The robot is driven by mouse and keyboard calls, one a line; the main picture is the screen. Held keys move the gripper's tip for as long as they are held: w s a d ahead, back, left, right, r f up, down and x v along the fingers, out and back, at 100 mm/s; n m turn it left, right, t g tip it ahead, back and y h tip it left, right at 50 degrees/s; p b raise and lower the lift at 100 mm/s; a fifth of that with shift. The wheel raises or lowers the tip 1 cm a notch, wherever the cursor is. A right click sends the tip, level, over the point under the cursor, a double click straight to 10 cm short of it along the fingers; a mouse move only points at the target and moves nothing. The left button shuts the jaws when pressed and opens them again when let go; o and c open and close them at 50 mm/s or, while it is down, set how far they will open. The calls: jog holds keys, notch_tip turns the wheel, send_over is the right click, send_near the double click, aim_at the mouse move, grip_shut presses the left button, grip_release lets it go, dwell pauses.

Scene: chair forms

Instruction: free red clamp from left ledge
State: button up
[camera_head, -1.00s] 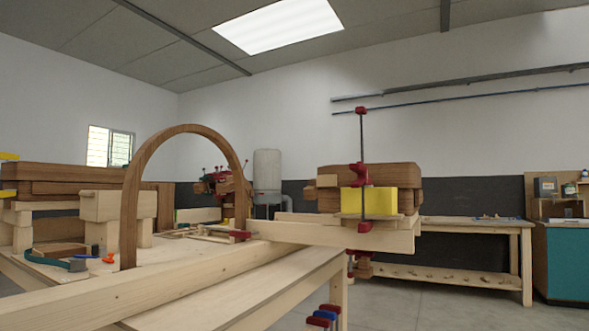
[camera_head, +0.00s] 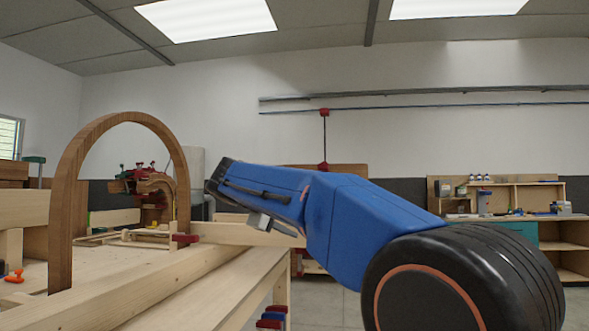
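A tall red-headed clamp (camera_head: 324,138) stands upright at the centre. Its dark bar and red parts show above a wooden stack, and its lower part is hidden behind my blue arm. Several red and blue clamp ends (camera_head: 272,317) show under the front edge of the near bench, at the bottom. A small red clamp piece (camera_head: 185,239) sits on the bench near the arch's right foot. My arm crosses the middle and right of the view. A grey piece (camera_head: 262,222) under its left end may be my gripper; its fingers cannot be made out, and no held object shows.
A brown wooden arch (camera_head: 62,225) stands on the light wooden workbench (camera_head: 150,295) at left. More red clamps (camera_head: 145,180) gather on a wooden form behind it. A shelved bench (camera_head: 520,200) stands at the far right. Grey floor shows between the benches.

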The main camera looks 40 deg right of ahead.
jog(key=w+d+r+m+g+h, duration=0.1)
jog(key=w+d+r+g+h, duration=0.15)
jog(key=r, duration=0.55)
jog(key=w+d+r+m+g+h, duration=0.2)
jog(key=w+d+r+h, duration=0.15)
jog(key=r, duration=0.55)
jog(key=d, duration=1.1)
jog(key=shift+s+f, duration=0.1)
jog(key=shift+s, duration=0.05)
